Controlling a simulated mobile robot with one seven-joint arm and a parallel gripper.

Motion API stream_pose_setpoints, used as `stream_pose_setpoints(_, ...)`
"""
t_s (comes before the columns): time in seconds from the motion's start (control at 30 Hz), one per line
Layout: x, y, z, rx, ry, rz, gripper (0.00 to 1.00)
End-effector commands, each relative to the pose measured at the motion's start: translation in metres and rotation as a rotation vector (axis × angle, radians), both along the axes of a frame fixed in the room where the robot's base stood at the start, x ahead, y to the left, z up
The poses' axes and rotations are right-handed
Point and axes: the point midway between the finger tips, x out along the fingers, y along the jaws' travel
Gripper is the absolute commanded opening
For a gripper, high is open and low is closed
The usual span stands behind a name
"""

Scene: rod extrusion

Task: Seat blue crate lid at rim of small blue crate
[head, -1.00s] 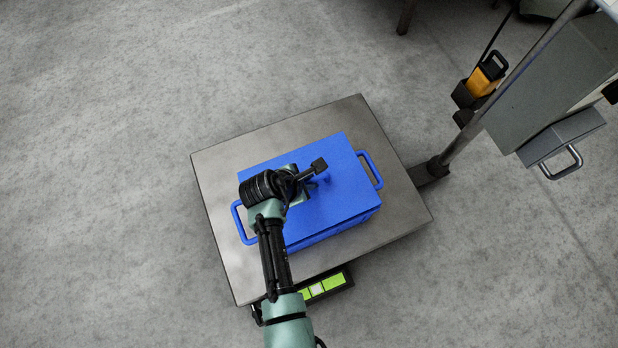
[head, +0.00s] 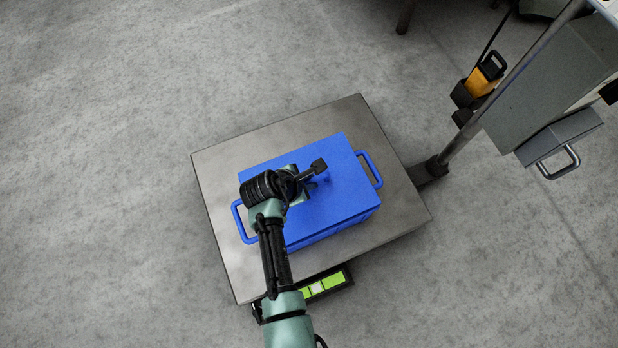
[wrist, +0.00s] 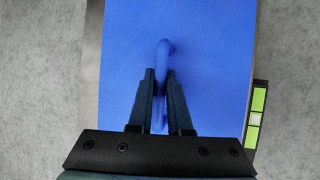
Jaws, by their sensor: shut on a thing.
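The blue crate lid (head: 338,178) lies over the top of the small blue crate (head: 338,229) in the head view, roughly lined up with it. Whether the lid touches the rim all round cannot be told from above. The crate's side handles stick out left and right. In the wrist view the lid (wrist: 205,60) fills the middle, with its raised handle (wrist: 163,60) upright between the fingers. My gripper (wrist: 161,88) is shut on that lid handle. In the head view my arm hides the left part of the lid.
The crate stands on a grey metal platform (head: 225,165) with bare margin around it. A post (head: 500,95) rises at the platform's right side, with a grey box (head: 575,75) and a yellow-black device (head: 483,78) near it. A green-marked strip (head: 325,286) sits at the front edge.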

Motion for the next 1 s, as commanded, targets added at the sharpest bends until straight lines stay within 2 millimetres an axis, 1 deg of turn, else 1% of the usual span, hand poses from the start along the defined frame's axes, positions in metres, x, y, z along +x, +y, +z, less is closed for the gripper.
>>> stream_pose_setpoints(0.83,0.0,0.0,-0.022,0.0,-0.002,-0.001,0.0)
stream_pose_setpoints(0.87,0.001,0.0,-0.022,0.0,-0.002,-0.001,0.19)
stream_pose_setpoints(1.0,0.0,0.0,-0.021,0.0,-0.002,-0.001,0.44)
